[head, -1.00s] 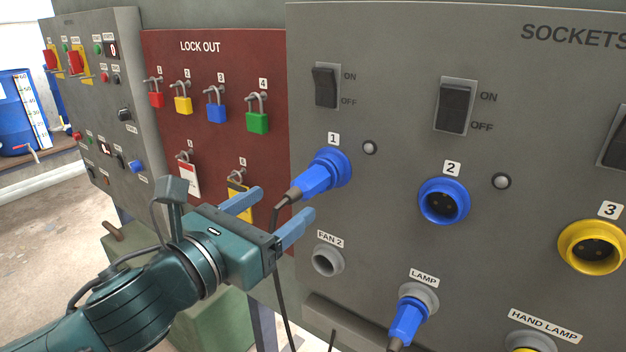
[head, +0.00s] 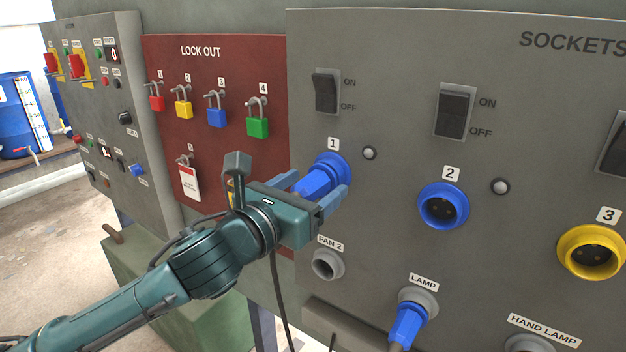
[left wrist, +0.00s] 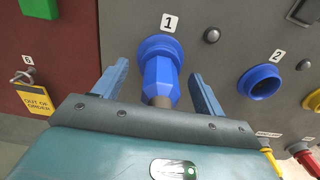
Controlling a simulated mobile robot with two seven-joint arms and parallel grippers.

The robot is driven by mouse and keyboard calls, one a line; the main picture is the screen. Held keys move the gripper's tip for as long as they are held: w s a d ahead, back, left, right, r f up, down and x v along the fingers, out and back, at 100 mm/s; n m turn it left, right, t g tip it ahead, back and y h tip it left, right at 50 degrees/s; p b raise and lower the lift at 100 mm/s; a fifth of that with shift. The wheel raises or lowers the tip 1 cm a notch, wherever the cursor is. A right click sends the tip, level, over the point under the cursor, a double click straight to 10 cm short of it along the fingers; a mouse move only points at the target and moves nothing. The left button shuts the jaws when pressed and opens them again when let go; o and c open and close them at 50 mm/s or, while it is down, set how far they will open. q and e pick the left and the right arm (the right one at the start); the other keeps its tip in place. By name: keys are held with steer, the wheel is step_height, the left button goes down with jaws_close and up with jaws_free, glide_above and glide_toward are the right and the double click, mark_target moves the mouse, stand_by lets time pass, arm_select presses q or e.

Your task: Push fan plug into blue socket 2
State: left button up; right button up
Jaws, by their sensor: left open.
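A blue plug (head: 318,181) sits in blue socket 1 (head: 341,165) on the grey sockets panel, its black cable hanging down. Blue socket 2 (head: 443,205) is to its right and empty. My left gripper (head: 314,188) is open, with its two fingers on either side of the blue plug. In the left wrist view the plug (left wrist: 160,82) stands between the fingers, with a gap on each side. Another blue plug (head: 407,325) sits in the holder labelled LAMP. The holder labelled FAN 2 (head: 327,265) is empty. My right gripper is not in view.
Yellow socket 3 (head: 591,252) is empty at the right. Switches (head: 455,111) stand out above the sockets. The red lock-out board (head: 215,75) with several padlocks is on the left. A ledge (head: 345,327) juts out below FAN 2.

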arm_select(q)
steer(key=shift+w+d, duration=0.15)
stand_by(0.5)
steer(key=shift+p, duration=0.7)
stand_by(0.5)
steer(key=c, duration=1.5)
steer(key=shift+c, duration=0.2)
steer(key=shift+p+v, duration=0.5)
steer(key=shift+v, duration=2.5)
